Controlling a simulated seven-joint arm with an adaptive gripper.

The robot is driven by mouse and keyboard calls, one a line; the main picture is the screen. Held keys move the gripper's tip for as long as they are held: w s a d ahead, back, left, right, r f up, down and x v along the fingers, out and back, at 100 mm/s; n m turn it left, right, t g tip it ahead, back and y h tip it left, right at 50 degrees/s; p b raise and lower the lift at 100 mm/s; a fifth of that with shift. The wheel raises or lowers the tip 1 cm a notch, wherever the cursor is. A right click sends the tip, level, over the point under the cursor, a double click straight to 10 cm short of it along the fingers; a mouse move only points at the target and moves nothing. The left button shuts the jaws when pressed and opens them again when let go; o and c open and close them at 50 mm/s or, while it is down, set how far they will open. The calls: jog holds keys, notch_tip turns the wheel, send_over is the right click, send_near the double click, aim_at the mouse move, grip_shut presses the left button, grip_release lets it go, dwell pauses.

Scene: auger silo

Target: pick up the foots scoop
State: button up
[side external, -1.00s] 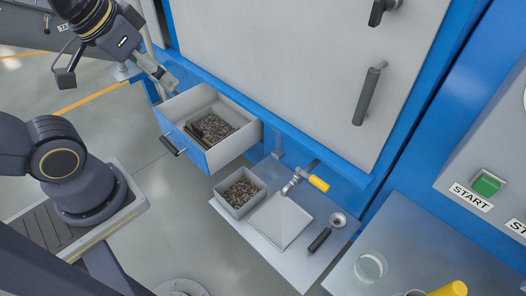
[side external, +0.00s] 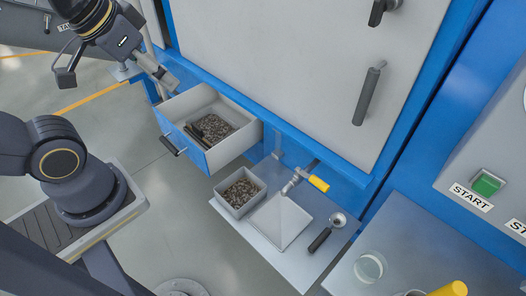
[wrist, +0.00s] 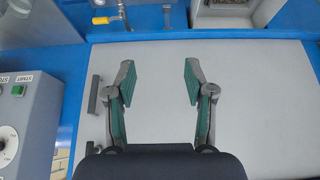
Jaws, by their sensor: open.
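The scoop (side external: 322,238), with a round metal bowl and a black handle, lies on the grey shelf (side external: 285,262) in the side view, right of a square pale plate (side external: 280,220). I do not see it in the wrist view. My gripper (wrist: 158,80) is open and empty in the wrist view, its green-padded fingers spread in front of a pale panel. In the side view my gripper (side external: 163,74) is at the upper left, behind the open drawer and well away from the scoop.
An open drawer (side external: 225,152) holds dark grainy material and a dark object. A small grey bin (side external: 240,207) of similar material stands on the shelf. A yellow-handled valve (side external: 318,183) sits above the plate. A glass jar (side external: 370,267) stands on the right-hand table.

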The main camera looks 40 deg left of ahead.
jog(key=g, duration=0.1)
send_over(323, 236)
jog(key=s, duration=0.2)
jog(key=f, duration=5.1)
jog(key=shift+s+a+f, duration=0.1)
jog(key=shift+s+f, duration=0.1)
jog(key=shift+f, duration=0.1)
jog(key=shift+x, duration=2.85)
jog(key=shift+c, duration=0.2)
